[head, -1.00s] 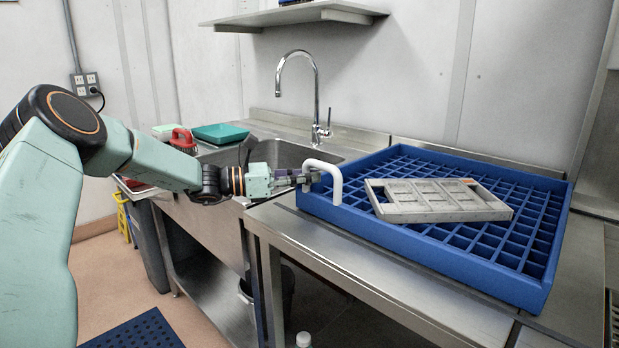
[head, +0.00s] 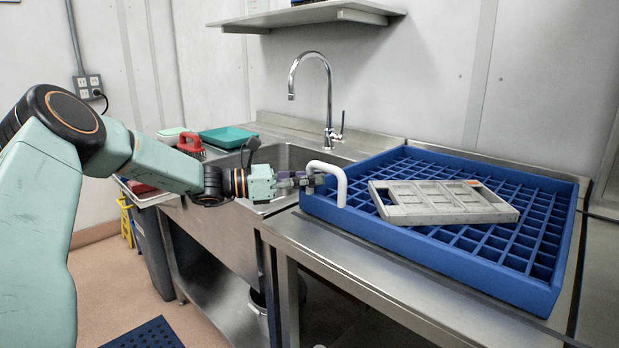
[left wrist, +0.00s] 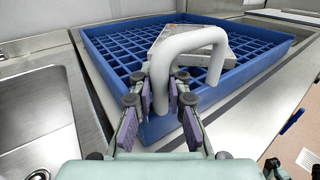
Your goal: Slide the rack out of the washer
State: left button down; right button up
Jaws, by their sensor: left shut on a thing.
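The blue rack (head: 440,250) is a gridded tray lying on the steel counter right of the sink. A white bar handle (head: 341,186) stands up at its left end; it also shows in the left wrist view (left wrist: 190,42). A grey mould plate (head: 445,203) with square pockets lies on the rack's grid. My left gripper (head: 314,180) is shut on the handle. In the left wrist view its fingers (left wrist: 160,95) sit either side of the handle's near leg. My right gripper is in neither view. The washer cannot be made out clearly.
The sink (head: 285,160) with its tall tap (head: 328,100) lies left of the rack. A green tray (head: 228,138) and a red-handled item (head: 190,145) stand behind it. A shelf (head: 310,16) hangs on the wall. Bare steel counter (head: 400,290) runs along the rack's front.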

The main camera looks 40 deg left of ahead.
pick_arm(q)
jog(key=shift+a, duration=0.25)
jog(key=c, duration=1.3)
grip_release()
jog(key=shift+a, duration=0.15)
jog(key=shift+d, duration=0.2)
jog(key=v, duration=0.6)
jog(key=shift+r, duration=0.2)
jog(key=shift+v, duration=0.75)
jog(key=shift+f, duration=0.1)
